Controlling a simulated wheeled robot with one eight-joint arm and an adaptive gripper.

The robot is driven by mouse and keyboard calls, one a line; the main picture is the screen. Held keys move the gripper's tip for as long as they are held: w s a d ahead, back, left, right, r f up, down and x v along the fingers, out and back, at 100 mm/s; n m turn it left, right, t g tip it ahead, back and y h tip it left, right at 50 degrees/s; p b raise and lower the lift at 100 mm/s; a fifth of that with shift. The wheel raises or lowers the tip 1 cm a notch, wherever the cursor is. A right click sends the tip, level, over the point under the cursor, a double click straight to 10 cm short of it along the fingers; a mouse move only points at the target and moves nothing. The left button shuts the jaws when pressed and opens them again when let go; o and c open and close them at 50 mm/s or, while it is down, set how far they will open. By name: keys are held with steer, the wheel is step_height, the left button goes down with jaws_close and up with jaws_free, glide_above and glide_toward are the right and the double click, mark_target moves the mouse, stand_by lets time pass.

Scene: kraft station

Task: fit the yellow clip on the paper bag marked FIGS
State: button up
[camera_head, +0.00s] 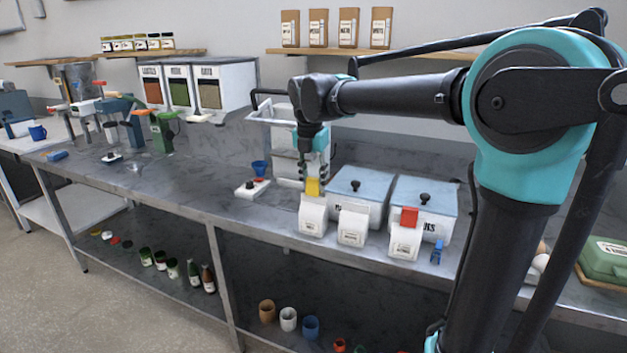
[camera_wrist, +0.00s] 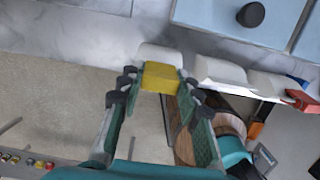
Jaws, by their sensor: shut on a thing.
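The yellow clip (camera_head: 313,187) is between the fingers of my gripper (camera_head: 312,178), which points down over the leftmost of three white paper bags. The clip is at the top edge of this left bag (camera_head: 312,217); I cannot tell whether it is fitted over the fold or only touching. In the wrist view my gripper (camera_wrist: 158,84) has a finger on each side of the yellow clip (camera_wrist: 161,77), with the white bag top (camera_wrist: 160,53) just beyond. The bag labels are too small to read, so I cannot tell which is marked FIGS.
A middle bag (camera_head: 352,228) has no clip in view; the right bag (camera_head: 404,241) bears a red clip (camera_head: 409,217). A blue clip (camera_head: 437,252) is on the counter at right. Two blue-lidded bins (camera_head: 358,186) stand close behind the bags. A white rack (camera_head: 286,165) stands behind my gripper.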

steer(key=shift+f, duration=0.45)
steer(key=shift+f, duration=0.35)
steer(key=shift+f, duration=0.2)
stand_by(0.7)
steer(key=o, duration=1.9)
steer(key=shift+r, duration=1.55)
steer(key=shift+r, duration=2.95)
